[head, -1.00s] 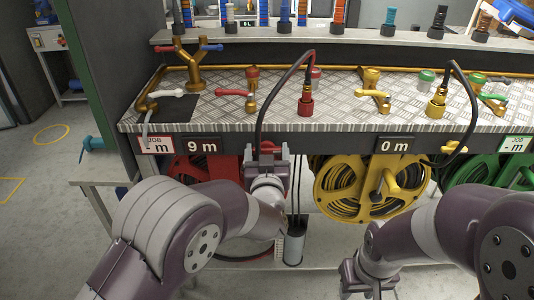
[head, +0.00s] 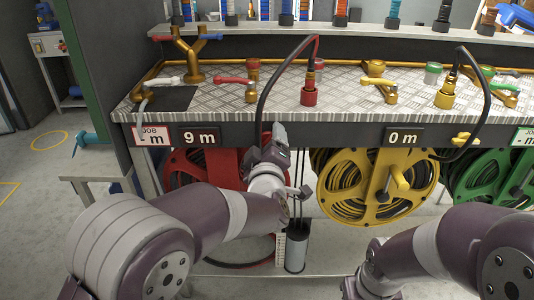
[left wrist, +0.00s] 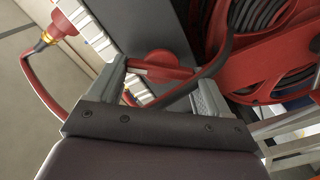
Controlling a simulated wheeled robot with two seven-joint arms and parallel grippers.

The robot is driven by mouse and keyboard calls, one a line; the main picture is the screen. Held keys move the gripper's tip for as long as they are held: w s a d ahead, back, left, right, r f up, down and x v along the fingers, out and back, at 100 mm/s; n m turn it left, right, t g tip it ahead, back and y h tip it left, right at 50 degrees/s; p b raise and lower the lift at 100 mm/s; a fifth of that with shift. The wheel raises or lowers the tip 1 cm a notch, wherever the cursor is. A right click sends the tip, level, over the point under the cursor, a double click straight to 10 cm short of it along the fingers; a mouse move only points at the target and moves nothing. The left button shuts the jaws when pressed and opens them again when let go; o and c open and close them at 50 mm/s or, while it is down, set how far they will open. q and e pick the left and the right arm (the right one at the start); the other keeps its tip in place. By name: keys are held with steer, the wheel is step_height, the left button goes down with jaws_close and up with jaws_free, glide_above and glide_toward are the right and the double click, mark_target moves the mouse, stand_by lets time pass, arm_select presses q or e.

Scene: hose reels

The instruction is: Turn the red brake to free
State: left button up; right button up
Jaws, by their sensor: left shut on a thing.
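The red brake (left wrist: 162,72) is a small red lever on the dark front panel, seen in the left wrist view. It lies between the two fingers of my left gripper (left wrist: 157,88), which is shut on it. In the head view my left gripper (head: 279,148) is at the panel just right of the 9 m display (head: 199,137), tilted, and hides the brake. The red hose reel (head: 203,168) is below the panel, partly behind my left arm. My right gripper (head: 370,284) is low at the bottom, away from the bench; its fingers are unclear.
The yellow reel (head: 376,187) with its crank and the green reel (head: 495,180) stand to the right. A black hose loops over the bench edge beside my left gripper. Valves and couplings stand on the metal bench top (head: 220,98). A grey cylinder (head: 296,252) hangs below.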

arm_select(q)
steer(key=shift+f+n+b, duration=0.15)
steer(key=shift+n+b, duration=1.65)
steer(key=shift+n, duration=0.15)
steer(key=shift+f+n+b, duration=0.15)
steer(key=shift+n+b, duration=1.65)
steer(key=shift+n, duration=0.15)
steer(key=o, duration=1)
steer(key=s+p, duration=0.3)
steer(key=s, duration=0.9)
steer(key=shift+s, duration=0.4)
